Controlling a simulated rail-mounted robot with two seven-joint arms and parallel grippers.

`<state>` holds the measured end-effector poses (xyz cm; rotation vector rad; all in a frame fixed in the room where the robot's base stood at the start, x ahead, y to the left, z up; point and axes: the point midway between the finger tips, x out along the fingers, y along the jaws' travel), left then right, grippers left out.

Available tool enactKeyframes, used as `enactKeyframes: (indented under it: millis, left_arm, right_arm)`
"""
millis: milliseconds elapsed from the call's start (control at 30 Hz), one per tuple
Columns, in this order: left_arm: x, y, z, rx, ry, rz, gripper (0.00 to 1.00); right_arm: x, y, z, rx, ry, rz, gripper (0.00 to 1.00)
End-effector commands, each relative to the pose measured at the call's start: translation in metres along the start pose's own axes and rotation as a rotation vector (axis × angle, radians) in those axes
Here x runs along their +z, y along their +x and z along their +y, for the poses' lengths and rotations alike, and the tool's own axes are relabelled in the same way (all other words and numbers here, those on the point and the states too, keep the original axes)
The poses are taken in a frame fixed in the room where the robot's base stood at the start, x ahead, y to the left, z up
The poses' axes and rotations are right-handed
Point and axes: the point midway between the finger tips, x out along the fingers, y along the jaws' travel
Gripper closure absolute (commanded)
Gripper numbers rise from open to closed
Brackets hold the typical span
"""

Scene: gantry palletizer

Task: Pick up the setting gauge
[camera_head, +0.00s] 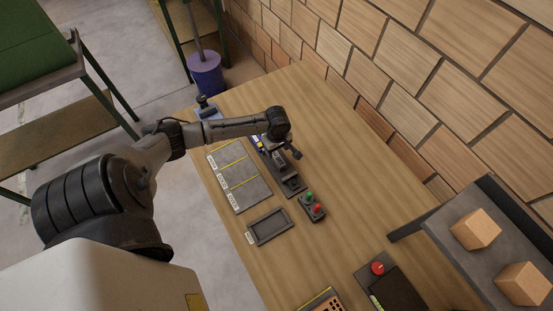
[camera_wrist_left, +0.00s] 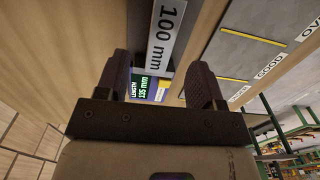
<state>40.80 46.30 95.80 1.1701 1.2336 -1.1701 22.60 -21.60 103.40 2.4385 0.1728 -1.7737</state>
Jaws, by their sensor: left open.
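The setting gauge seems to be the grey block (camera_head: 279,158) lying on the dark measuring fixture (camera_head: 292,184) on the workbench. In the left wrist view, a bar with a white "100 mm" label (camera_wrist_left: 166,32) lies just beyond the fingertips. A display (camera_wrist_left: 143,88) reading "LENGTH 135 mm" shows between the fingers. My left gripper (camera_head: 292,152) is over the fixture, beside the grey block. In the left wrist view, my left gripper (camera_wrist_left: 160,80) is open, with nothing visibly held between its fingers. Contact with the bar cannot be told. My right gripper is not in view.
A marked grey sorting mat (camera_head: 240,176) and an empty dark tray (camera_head: 270,226) lie left of the fixture. A button box (camera_head: 312,207) sits close to its near end. A raised shelf (camera_head: 455,245) with two wooden blocks (camera_head: 476,230) stands at right. The bench's middle right is clear.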

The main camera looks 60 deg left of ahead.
Motion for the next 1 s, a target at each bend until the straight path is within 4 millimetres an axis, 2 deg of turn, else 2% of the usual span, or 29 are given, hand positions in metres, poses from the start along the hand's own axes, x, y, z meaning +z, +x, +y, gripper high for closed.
enactKeyframes:
  millis: [100, 300, 633, 1000]
  left_arm:
    - [0.000, 0.010, 0.000, -0.002, 0.000, 0.000, 0.38]
    - [0.001, 0.019, -0.001, -0.001, 0.000, -0.001, 0.38]
    - [0.000, 0.059, -0.001, 0.000, 0.001, 0.000, 0.38]
    - [0.000, 0.066, -0.002, 0.000, 0.002, 0.001, 0.38]
  right_arm:
    - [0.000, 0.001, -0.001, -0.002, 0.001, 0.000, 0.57]
    - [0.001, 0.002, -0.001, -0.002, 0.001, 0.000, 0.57]
    - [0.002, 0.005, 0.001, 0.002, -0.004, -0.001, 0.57]
    - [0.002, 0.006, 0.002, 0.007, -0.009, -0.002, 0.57]
